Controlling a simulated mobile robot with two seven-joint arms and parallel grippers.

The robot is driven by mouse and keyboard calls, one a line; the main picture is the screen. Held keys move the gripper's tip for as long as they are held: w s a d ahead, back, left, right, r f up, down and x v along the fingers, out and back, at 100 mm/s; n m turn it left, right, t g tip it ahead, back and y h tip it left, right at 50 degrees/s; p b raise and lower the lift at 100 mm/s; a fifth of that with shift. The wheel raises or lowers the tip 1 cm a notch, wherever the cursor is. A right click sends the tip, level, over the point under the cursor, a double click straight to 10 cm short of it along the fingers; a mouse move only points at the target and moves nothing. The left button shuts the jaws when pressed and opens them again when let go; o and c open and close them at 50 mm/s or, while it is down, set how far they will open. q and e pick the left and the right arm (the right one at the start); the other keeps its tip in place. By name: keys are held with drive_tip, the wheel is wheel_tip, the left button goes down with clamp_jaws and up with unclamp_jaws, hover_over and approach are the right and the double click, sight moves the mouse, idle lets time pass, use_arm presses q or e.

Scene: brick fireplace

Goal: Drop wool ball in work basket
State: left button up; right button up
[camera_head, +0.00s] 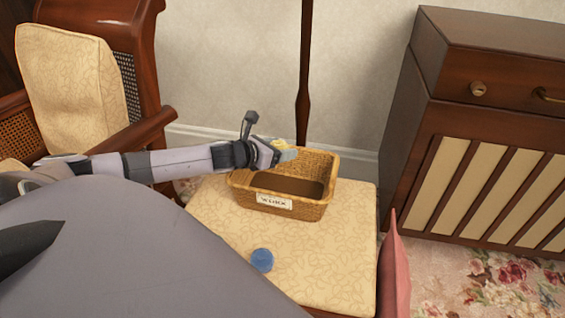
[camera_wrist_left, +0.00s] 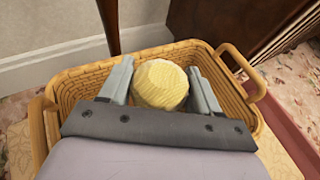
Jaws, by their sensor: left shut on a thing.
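My left gripper (camera_head: 287,154) is over the back left part of the work basket (camera_head: 304,209). The basket is wicker, with a white label on its front, and stands on a cream patterned cushion. The gripper is shut on a pale yellow wool ball (camera_head: 279,144). In the left wrist view the ball (camera_wrist_left: 160,84) sits between the two fingers of the gripper (camera_wrist_left: 160,82), with the basket (camera_wrist_left: 74,84) around and below them. The fingers hide part of the basket's inside. A blue ball (camera_head: 262,260) lies on the cushion in front of the basket. My right gripper is not in view.
The cushioned seat (camera_head: 225,222) has free room left and front of the basket. A wooden armchair (camera_head: 75,90) stands at the left, a wooden cabinet (camera_head: 420,150) at the right. A dark wooden pole (camera_head: 304,75) rises behind the basket. A pink cushion (camera_head: 394,270) is at the seat's right edge.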

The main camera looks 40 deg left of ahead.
use_arm(q)
drive_tip(key=o, duration=1.1)
drive_tip(key=shift+s, duration=0.1)
drive_tip(key=shift+s+r+p, duration=0.2)
drive_tip(key=shift+s+p, duration=0.1)
drive_tip(key=shift+s, duration=0.15)
drive_tip(key=shift+v, duration=0.85)
drive_tip(key=shift+p+v, duration=1.1)
drive_tip(key=shift+v, duration=1.05)
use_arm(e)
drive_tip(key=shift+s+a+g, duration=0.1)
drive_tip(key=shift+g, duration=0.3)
